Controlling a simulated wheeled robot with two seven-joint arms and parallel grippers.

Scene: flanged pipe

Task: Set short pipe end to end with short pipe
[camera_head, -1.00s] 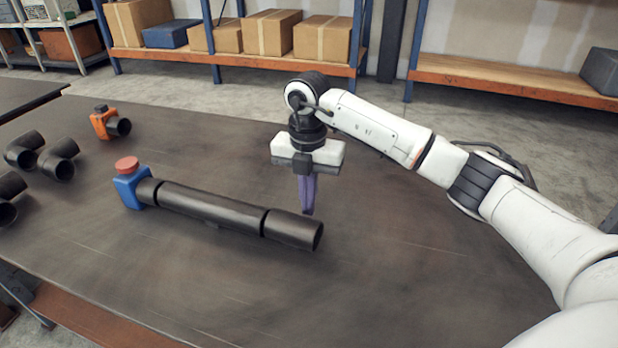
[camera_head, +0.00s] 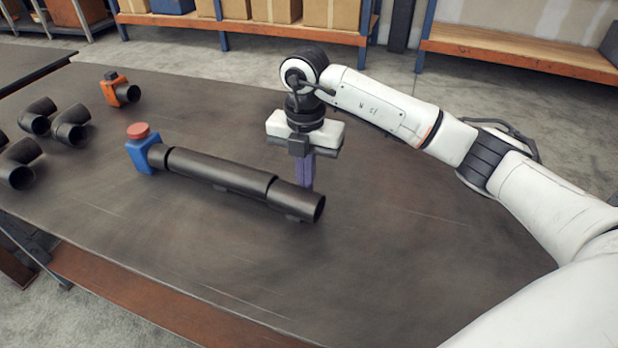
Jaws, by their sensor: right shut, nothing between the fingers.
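A straight run of black pipe lies on the dark table in the middle of the view. A longer black pipe piece (camera_head: 215,174) and a shorter black pipe piece (camera_head: 297,199) lie end to end, with a visible seam between them. The far left end of the run meets a blue fitting (camera_head: 143,157) with a red cap. My right gripper (camera_head: 305,183) points down just behind the shorter piece, shut and empty. Its fingertips are partly hidden by the pipe, so I cannot tell whether they touch it. My left gripper is out of view.
Several black elbow pipes (camera_head: 70,123) lie at the left of the table. An orange valve (camera_head: 115,88) with a black stub lies at the back left. The front and right of the table (camera_head: 400,250) are clear. Shelves with boxes stand behind.

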